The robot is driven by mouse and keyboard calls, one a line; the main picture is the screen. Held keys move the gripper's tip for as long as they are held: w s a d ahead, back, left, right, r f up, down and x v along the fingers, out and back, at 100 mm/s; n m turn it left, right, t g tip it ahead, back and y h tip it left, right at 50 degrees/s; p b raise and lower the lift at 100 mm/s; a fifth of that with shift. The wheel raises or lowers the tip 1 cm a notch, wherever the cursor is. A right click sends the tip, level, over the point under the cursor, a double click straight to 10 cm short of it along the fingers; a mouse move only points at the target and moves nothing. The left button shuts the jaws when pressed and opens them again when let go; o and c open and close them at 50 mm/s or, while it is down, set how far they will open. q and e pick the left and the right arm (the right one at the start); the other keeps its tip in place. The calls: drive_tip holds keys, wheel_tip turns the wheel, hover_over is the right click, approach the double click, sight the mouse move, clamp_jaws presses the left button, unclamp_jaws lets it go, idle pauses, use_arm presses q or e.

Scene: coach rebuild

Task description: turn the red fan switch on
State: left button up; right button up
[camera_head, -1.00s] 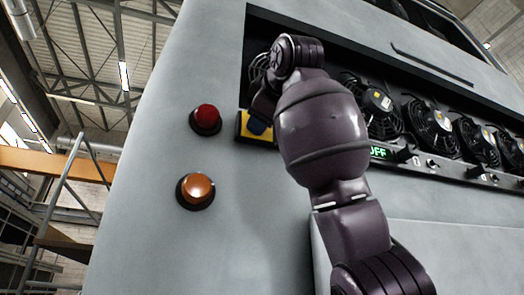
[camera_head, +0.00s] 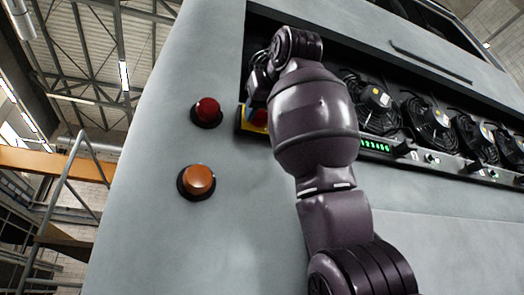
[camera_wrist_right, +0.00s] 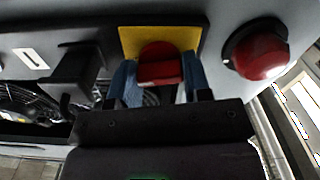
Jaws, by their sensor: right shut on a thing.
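The red fan switch (camera_wrist_right: 160,64) sits on a yellow plate (camera_wrist_right: 187,38) in the right wrist view. My right gripper (camera_wrist_right: 158,76) has its blue fingers on both sides of the switch and is shut on it. In the head view a bit of the red switch (camera_head: 260,117) shows on the yellow plate, beside my right arm, which hides most of the gripper. A green display (camera_head: 375,146) to the right of my arm shows lit marks, partly covered. My left gripper is not in view.
A round red button (camera_head: 207,111) and an orange button (camera_head: 197,181) stick out of the grey panel left of the switch. Several fans (camera_head: 378,104) line the recess to the right, above a ledge with small knobs (camera_head: 404,148).

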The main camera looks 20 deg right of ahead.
drive_tip(key=shift+m, duration=1.1)
drive_tip(key=o, duration=0.9)
